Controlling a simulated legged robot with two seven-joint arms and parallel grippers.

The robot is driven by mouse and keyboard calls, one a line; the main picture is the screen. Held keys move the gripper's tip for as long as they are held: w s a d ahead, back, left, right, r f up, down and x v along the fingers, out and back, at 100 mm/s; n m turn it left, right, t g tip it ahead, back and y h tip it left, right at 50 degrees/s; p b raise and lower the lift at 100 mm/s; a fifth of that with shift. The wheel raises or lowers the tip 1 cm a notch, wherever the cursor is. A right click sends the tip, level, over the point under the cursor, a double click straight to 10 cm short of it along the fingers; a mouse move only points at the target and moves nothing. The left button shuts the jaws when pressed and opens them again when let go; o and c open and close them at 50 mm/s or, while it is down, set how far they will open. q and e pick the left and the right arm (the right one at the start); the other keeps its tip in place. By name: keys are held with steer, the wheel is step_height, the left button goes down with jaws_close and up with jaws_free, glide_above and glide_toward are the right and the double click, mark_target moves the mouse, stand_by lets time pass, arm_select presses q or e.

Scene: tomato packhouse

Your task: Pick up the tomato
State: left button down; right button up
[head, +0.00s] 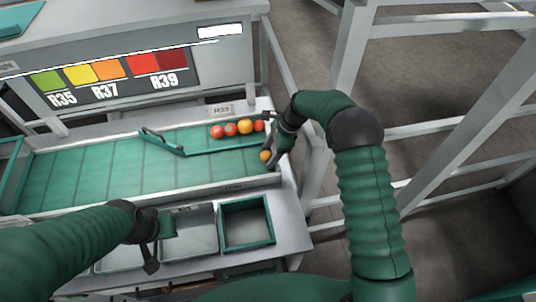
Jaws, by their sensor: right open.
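Several tomatoes sit at the right end of the green belt (100,166). A row of them lies behind a green divider: a red tomato (217,132), another red one (231,129), an orange one (245,126) and a red one (259,126) at the right. A single orange tomato (265,156) lies in front of the divider. My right gripper (268,142) is open at the belt's right end, close beside this tomato and partly over it. Contact cannot be told. My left gripper (156,250) is over the trays at the front, away from the tomatoes; its jaw opening is unclear.
A green-rimmed bin (246,222) and grey trays (190,236) stand along the front of the belt. A colour chart panel (110,75) stands behind it. Pale metal frame posts (345,60) rise near my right arm. The belt's left part is clear.

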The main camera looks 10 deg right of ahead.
steer(key=shift+a+f, duration=0.2)
steer(key=shift+a, duration=0.1)
steer(key=c, duration=0.7)
steer(key=shift+c, duration=1.2)
steer(key=shift+d+r, duration=0.1)
steer(key=shift+d, duration=0.25)
steer(key=shift+c, duration=0.2)
